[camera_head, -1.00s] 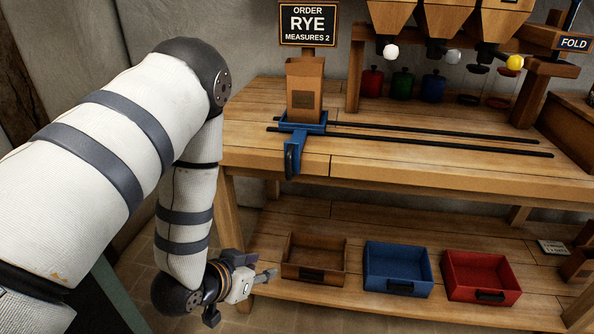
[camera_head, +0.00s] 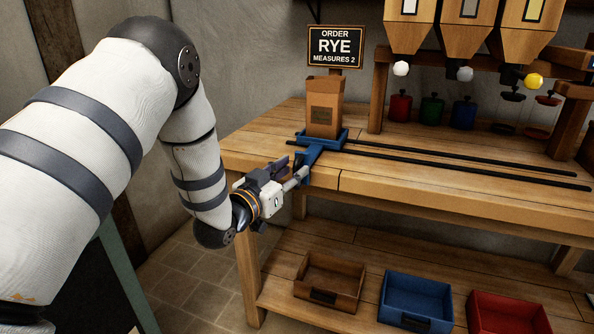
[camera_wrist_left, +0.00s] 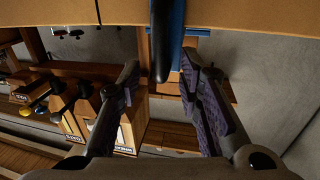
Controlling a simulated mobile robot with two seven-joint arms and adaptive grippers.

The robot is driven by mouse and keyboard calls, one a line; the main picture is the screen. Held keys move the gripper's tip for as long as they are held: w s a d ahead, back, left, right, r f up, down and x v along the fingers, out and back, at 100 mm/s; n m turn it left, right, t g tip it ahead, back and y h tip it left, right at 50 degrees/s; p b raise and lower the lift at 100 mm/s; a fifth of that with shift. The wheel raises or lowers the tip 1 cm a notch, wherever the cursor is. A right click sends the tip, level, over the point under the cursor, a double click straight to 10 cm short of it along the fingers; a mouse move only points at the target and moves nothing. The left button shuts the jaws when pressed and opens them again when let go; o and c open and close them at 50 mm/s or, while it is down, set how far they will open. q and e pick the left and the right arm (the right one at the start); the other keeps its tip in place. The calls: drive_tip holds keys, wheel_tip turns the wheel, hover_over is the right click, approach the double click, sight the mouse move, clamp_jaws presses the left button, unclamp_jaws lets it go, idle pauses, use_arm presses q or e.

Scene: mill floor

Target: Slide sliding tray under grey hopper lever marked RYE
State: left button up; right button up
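The blue sliding tray (camera_head: 339,143) sits at the left end of the rails with an upright brown bag (camera_head: 324,108) in it. Its blue arm (camera_head: 309,157) reaches over the table's front edge; the handle (camera_wrist_left: 161,50) hangs there. My left gripper (camera_head: 293,172) is at that handle. In the left wrist view my left gripper (camera_wrist_left: 163,95) is open, its fingers on either side of the handle, with gaps visible. Three hoppers stand at right; the middle one (camera_head: 465,30) has a grey knob (camera_head: 464,74). No RYE label is readable on the hoppers. My right gripper is out of view.
Two dark rails (camera_head: 465,163) run right along the table (camera_head: 420,190), clear of objects. Other knobs are white (camera_head: 401,68) and yellow (camera_head: 533,80). An order sign (camera_head: 335,46) reads RYE, measures 2. Brown (camera_head: 328,283), blue (camera_head: 416,302) and red (camera_head: 509,315) drawers sit below.

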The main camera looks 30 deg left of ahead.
use_arm(q)
drive_tip(key=shift+w, duration=1.2)
clamp_jaws()
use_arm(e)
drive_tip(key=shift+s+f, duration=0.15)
